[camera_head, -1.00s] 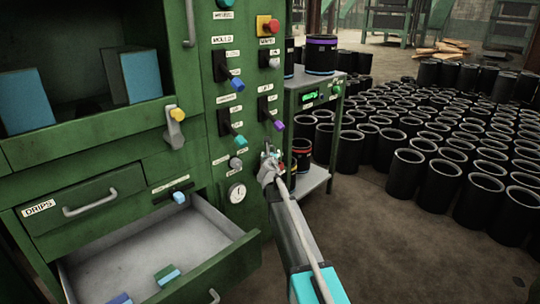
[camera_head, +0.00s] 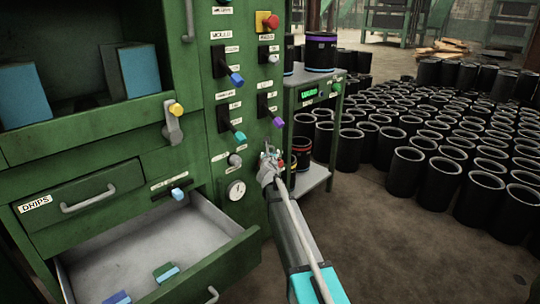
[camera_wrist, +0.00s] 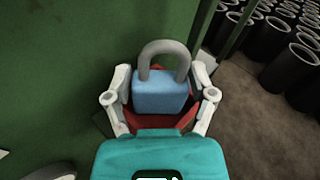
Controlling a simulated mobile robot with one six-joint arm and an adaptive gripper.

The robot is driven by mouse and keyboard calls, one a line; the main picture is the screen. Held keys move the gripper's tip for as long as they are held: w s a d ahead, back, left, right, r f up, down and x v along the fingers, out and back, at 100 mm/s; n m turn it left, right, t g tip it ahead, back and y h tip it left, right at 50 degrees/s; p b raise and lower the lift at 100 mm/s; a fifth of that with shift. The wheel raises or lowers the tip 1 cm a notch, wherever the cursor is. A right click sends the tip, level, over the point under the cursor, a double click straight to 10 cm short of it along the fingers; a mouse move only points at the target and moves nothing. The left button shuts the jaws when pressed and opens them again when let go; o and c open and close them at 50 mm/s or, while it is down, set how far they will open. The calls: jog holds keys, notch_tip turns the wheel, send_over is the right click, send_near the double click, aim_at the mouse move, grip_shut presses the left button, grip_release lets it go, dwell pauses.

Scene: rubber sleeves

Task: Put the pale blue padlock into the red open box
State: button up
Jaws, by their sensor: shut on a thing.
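The pale blue padlock (camera_wrist: 160,92) is upright in the wrist view, its thick grey shackle on top. My gripper (camera_wrist: 160,97) has its pale fingers on both sides of the padlock and is shut on it. The red open box (camera_wrist: 202,118) shows behind and around the lower part of the padlock, partly hidden by it and by my fingers. I cannot tell whether the padlock is above the box or inside it. In the head view my gripper (camera_head: 271,160) is beside the green cabinet's right edge, with a small patch of red next to it; the padlock is hard to make out.
The green cabinet (camera_head: 100,135) has levers and knobs on its face and an open drawer (camera_head: 135,255) at lower left. A small shelf unit (camera_head: 314,180) stands just right of my gripper. Many black sleeves (camera_head: 405,168) cover the floor at right; the front right floor is clear.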

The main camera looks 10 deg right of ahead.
jog(key=shift+f+b, duration=0.4)
jog(key=shift+f, duration=0.05)
jog(key=o, duration=1.2)
jog(key=shift+r, duration=0.25)
